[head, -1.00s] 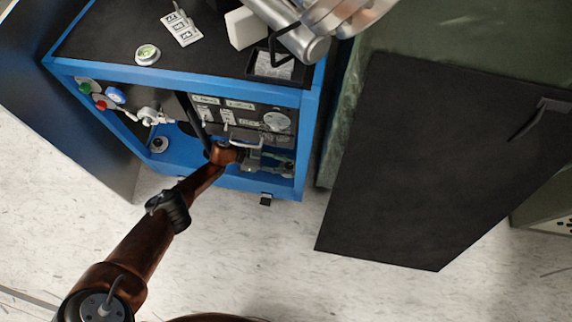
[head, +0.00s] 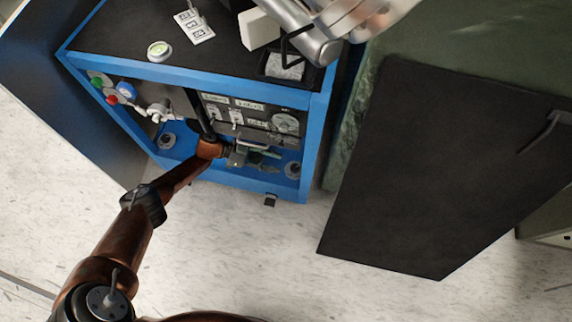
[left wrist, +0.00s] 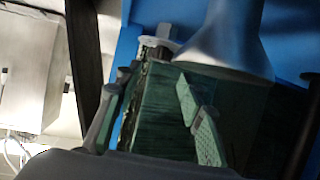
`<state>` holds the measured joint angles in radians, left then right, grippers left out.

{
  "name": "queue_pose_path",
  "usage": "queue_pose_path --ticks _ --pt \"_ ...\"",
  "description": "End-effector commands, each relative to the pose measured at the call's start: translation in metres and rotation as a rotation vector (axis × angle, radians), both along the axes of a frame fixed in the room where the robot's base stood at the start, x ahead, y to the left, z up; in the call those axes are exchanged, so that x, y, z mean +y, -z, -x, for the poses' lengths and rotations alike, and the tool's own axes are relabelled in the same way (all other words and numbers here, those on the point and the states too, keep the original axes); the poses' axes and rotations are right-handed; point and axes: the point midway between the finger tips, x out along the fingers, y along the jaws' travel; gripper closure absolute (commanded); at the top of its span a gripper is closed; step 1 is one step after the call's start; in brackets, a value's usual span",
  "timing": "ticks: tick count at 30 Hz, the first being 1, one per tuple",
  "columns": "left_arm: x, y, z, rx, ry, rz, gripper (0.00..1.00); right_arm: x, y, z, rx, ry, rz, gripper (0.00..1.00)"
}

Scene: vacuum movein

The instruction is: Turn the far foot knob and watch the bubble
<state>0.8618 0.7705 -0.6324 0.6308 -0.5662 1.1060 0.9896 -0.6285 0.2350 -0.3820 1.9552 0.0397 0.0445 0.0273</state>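The round bubble level (head: 159,51) with a pale green face sits on the cabinet's black top; the bubble is too small to read. Dark round knobs stand on the blue cabinet floor, one at the left (head: 166,141) and one at the right (head: 292,170); I cannot tell which is the far foot knob. My left gripper (head: 264,160) reaches in through the open front, just left of the right knob, fingers apart and apparently empty. In the left wrist view its fingers (left wrist: 155,118) are spread before a greenish block. My right gripper is out of view.
The blue cabinet frame (head: 316,135) surrounds the arm, with a switch panel (head: 250,115) above it. Valves and coloured knobs (head: 126,90) are at the left. Silver pipework (head: 322,40) overhangs the top. A large black panel (head: 430,170) stands at the right.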

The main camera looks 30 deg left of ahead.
Motion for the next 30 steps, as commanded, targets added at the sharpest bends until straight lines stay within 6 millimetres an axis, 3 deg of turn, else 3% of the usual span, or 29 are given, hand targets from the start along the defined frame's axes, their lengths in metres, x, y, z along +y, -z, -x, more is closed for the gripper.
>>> queue_pose_path --ticks 6,20,25,30 --pt "0.028 -0.012 0.013 0.0 -0.001 -0.001 0.64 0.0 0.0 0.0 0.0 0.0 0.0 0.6" --pt "0.035 -0.016 0.017 0.0 -0.001 0.001 0.64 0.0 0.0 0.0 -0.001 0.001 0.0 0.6" --pt "0.011 -0.008 0.018 -0.011 -0.045 0.013 0.64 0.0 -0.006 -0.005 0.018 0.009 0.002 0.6" --pt "-0.045 0.004 0.022 -0.041 -0.229 0.035 0.64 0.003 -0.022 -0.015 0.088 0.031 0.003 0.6"
